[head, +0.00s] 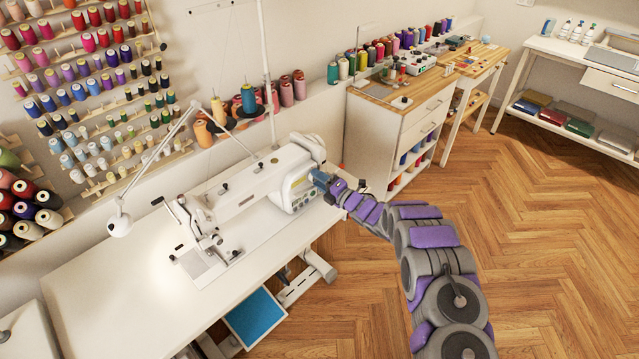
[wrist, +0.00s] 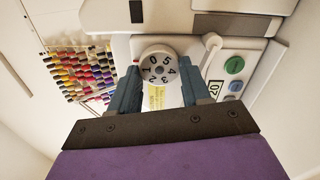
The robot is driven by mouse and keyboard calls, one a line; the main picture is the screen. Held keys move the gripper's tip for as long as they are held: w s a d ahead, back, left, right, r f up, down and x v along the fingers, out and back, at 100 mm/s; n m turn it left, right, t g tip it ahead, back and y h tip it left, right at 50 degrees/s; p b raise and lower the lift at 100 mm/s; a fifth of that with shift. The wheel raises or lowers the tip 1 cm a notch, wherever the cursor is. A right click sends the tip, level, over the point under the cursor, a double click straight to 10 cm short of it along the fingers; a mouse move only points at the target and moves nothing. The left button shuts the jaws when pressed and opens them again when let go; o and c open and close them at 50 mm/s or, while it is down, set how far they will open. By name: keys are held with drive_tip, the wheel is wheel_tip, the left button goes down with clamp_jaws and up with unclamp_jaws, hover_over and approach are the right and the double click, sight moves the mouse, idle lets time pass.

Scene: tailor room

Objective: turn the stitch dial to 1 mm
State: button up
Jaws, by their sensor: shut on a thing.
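The stitch dial (wrist: 159,65) is a round grey knob with black numerals, on the end of the white sewing machine (head: 255,183). I cannot make out a clear index mark. My gripper (wrist: 160,78) is shut on the dial, with one blue-grey finger on its left side and one on its right. In the head view my gripper (head: 318,183) reaches the machine's right end and the dial is hidden.
Beside the dial are a white lever (wrist: 212,43), a green button (wrist: 234,65) and a yellow label (wrist: 157,97). A lamp (head: 120,224) and thread racks (head: 85,85) stand left of the machine. A drawer cabinet (head: 412,125) stands behind my arm. The wooden floor (head: 545,230) at right is clear.

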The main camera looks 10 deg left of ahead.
drive_tip(key=shift+s+a+f+n, duration=0.1)
drive_tip(key=shift+s+f+n, duration=0.1)
drive_tip(key=shift+f+n, duration=0.25)
drive_tip(key=o, duration=1.1)
drive_tip(key=shift+r, duration=0.15)
drive_tip(key=shift+c, duration=0.2)
drive_tip(key=shift+d, duration=0.2)
drive_tip(key=p+v, duration=0.2)
drive_tip(key=v, duration=1.5)
drive_tip(key=shift+r, duration=0.1)
